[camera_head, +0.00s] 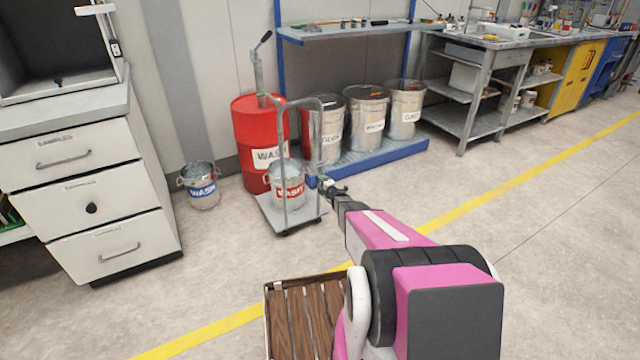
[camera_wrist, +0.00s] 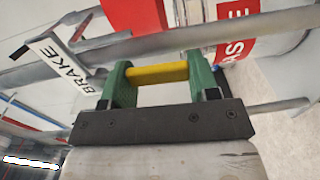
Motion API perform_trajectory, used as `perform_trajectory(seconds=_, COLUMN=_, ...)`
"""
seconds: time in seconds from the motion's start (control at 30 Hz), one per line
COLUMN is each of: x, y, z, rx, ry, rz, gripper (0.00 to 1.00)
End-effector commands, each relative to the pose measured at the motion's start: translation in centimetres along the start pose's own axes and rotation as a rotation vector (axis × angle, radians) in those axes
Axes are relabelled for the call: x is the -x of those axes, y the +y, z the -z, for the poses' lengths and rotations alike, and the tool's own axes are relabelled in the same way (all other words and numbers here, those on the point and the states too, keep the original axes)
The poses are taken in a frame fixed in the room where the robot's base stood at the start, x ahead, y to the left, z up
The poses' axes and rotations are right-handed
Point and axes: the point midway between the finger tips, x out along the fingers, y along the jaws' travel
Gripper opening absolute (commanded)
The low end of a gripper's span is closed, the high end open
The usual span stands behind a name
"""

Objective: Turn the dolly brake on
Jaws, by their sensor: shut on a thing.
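The dolly (camera_head: 301,222) is a low grey platform on casters with a tall bent-tube handle (camera_head: 322,130). It stands in front of the red drum. A white label reading BRAKE (camera_wrist: 64,62) is on the dolly's tubing in the wrist view. My gripper (camera_head: 325,184) is at the right side of the dolly handle. In the wrist view its green fingers (camera_wrist: 159,78) are shut on a yellow grip (camera_wrist: 157,74), which appears to be the brake lever. The grip lies across the picture, close to a grey tube. The rest of the lever is hidden.
A metal bucket with a red label (camera_head: 288,188) stands on the dolly. The red drum (camera_head: 256,128) and a blue-based rack (camera_head: 390,153) with several metal bins are close behind. Another bucket (camera_head: 201,186) stands left. Open floor (camera_head: 530,240) lies right.

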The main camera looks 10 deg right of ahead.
Motion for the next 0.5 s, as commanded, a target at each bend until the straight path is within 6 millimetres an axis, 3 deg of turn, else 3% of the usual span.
perform_trajectory(seconds=0.5, x=-0.03, y=-0.12, z=-0.30, rx=0.051, ry=0.000, rz=0.002, gripper=0.13)
